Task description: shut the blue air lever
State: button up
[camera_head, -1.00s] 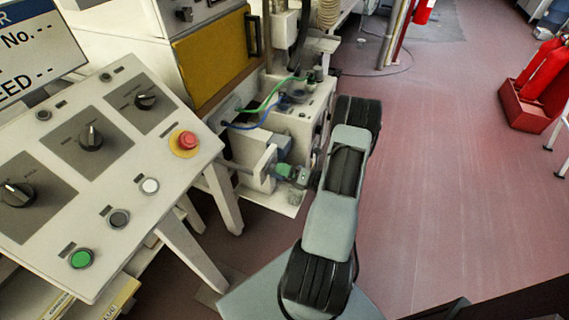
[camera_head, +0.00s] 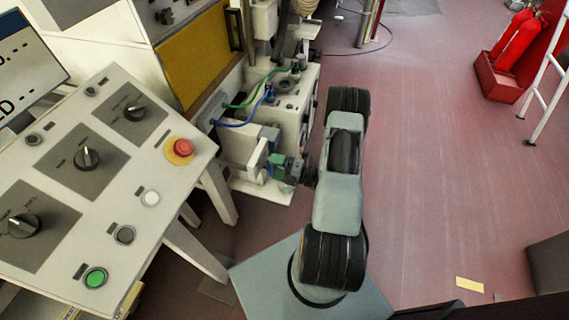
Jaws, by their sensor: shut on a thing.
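My gripper (camera_head: 281,164), small and partly green in the head view, reaches left from my arm to the low white machine unit (camera_head: 241,150) beside the console. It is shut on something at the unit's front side. The contact point is small and partly hidden by the gripper. A blue-grey part shows just above and left of the jaws; I take the held thing to be the blue air lever, but its handle and angle cannot be made out.
A blue hose (camera_head: 240,123) and a green hose (camera_head: 246,100) run over the unit. A sloped control console (camera_head: 130,187) with a red stop button (camera_head: 182,147) stands at the left. Red extinguishers (camera_head: 516,42) stand far right.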

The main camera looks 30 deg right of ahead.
jog(key=shift+s, duration=0.1)
dwell(0.4)
jog(key=o, duration=1)
jog(key=v, duration=1.3)
jog(key=shift+s+d+b, duration=0.25)
jog(key=shift+b, duration=0.2)
